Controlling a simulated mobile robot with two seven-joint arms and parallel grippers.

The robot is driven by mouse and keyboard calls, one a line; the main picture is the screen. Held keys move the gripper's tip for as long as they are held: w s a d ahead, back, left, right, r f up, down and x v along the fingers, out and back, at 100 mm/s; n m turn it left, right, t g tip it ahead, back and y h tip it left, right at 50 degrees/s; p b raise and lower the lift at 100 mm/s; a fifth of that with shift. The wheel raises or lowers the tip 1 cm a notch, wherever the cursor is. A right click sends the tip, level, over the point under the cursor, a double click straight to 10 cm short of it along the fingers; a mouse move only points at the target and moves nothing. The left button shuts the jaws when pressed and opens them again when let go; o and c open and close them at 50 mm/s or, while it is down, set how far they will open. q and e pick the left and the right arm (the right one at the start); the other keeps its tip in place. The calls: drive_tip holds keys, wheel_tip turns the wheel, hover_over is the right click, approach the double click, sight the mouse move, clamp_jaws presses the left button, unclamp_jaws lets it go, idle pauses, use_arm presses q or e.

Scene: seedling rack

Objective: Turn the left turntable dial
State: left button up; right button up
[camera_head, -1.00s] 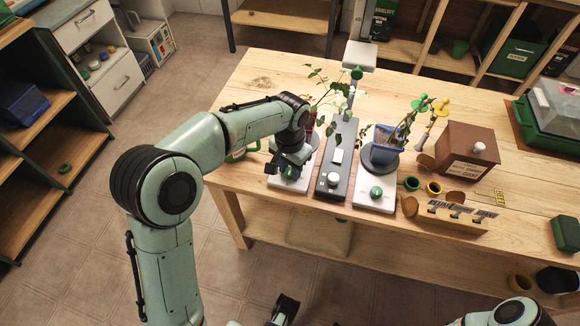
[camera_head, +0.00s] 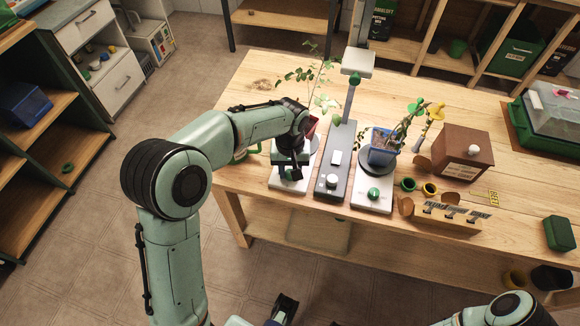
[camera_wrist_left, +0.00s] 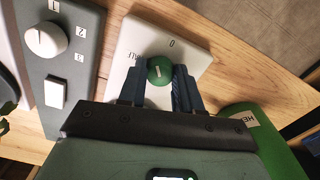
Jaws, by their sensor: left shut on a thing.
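The left turntable's white base (camera_head: 287,184) is at the left of the table's front edge, partly hidden by my left gripper (camera_head: 291,175). Its round green dial (camera_wrist_left: 160,69) shows in the left wrist view, between the two blue fingers of my left gripper (camera_wrist_left: 160,90), which is shut on it. A pale mark is on the dial, and a 0 is printed on the base beside it. A leafy seedling in a red pot (camera_head: 311,124) stands behind my gripper. A dark gripper, seemingly my right one (camera_head: 285,308), is at the bottom edge; its fingers are unclear.
A grey control box (camera_head: 334,165) with a white knob (camera_head: 332,181) stands just right of it. The right turntable (camera_head: 372,200) bears a blue pot (camera_head: 382,147) and has a green dial (camera_head: 374,194). A green object (camera_wrist_left: 255,130) is close beside my gripper.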

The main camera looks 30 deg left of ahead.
use_arm(q)
drive_tip(key=n+p, duration=0.1)
drive_tip(key=n, duration=0.4)
drive_tip(key=shift+r+n+p, duration=0.1)
drive_tip(key=shift+n+p, duration=0.2)
drive_tip(key=n+p, duration=0.1)
drive_tip(key=n, duration=0.3)
drive_tip(key=shift+n, duration=0.4)
drive_tip(key=o, duration=1)
drive_tip(key=shift+o, duration=0.2)
wheel_tip(320, 180, up, 13)
drive_tip(key=p, duration=0.2)
drive_tip(key=shift+r, duration=0.15)
